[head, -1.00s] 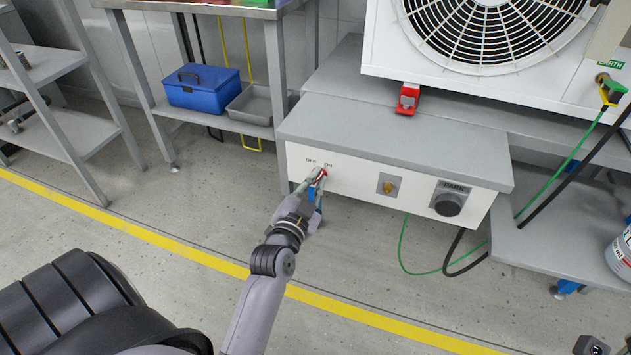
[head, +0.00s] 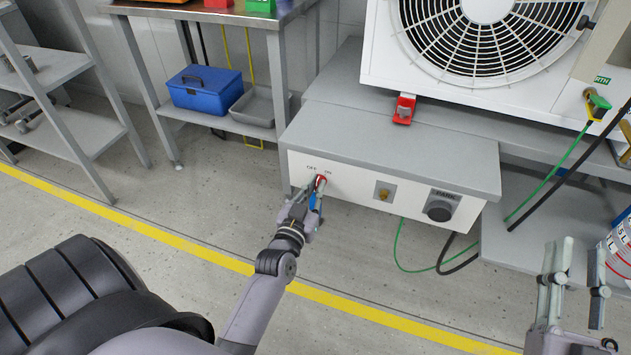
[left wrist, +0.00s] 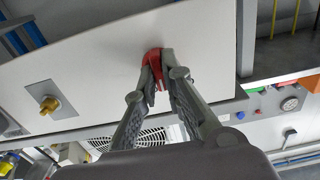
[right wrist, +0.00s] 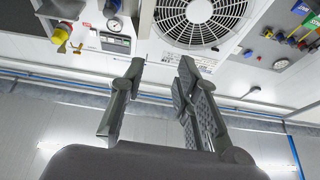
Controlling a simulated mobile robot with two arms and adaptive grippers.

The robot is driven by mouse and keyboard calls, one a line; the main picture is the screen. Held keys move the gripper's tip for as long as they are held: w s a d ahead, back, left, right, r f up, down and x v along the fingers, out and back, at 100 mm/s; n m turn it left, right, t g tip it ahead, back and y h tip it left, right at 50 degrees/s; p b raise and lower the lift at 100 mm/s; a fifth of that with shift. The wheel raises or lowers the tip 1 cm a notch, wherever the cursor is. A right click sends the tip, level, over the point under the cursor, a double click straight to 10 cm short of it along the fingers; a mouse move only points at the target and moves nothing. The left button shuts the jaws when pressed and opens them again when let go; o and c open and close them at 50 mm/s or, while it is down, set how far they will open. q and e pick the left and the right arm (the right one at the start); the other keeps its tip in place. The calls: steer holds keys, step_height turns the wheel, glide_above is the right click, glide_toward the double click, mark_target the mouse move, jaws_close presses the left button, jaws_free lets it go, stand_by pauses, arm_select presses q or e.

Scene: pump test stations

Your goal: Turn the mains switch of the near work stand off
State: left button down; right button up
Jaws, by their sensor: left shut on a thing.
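The red mains switch (head: 321,181) is on the left of the white front panel (head: 350,190) of the near work stand, below the OFF and ON labels. Its handle sits on the ON side. My left gripper (head: 312,190) is at the switch, and in the left wrist view its fingers are closed around the red handle (left wrist: 153,66). The fingers partly hide the switch. My right gripper (head: 577,262) is at the lower right of the head view, away from the panel. In the right wrist view its fingers (right wrist: 160,85) are apart with nothing between them.
The panel also has a brass fitting (head: 384,192) and a dark PARK knob (head: 440,208). Green and black cables hang at right. A white can (head: 618,250) is behind my right gripper.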

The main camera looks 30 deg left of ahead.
arm_select(q)
steer(key=n+p, duration=0.2)
steer(key=shift+r+n, duration=0.15)
steer(key=shift+n, duration=0.25)
steer(key=n+p, duration=0.1)
steer(key=n, duration=0.2)
steer(key=shift+a+p, duration=0.1)
steer(key=shift+p, duration=0.25)
steer(key=shift+n, duration=0.3)
arm_select(e)
steer(key=s+d+f+g+h, duration=0.2)
steer(key=f+g, duration=0.4)
steer(key=f, duration=0.3)
steer(key=s+d+f+g+h, duration=0.1)
steer(key=s+f+g+h, duration=0.1)
steer(key=f+g, duration=0.4)
steer(key=shift+s+d+f, duration=0.2)
steer(key=shift+d+f, duration=0.2)
steer(key=shift+f, duration=1.35)
arm_select(q)
steer(key=c, duration=1.7)
jaws_free()
steer(key=shift+f, duration=0.2)
steer(key=shift+s, duration=0.1)
steer(key=v, duration=1.1)
steer(key=shift+s, duration=0.4)
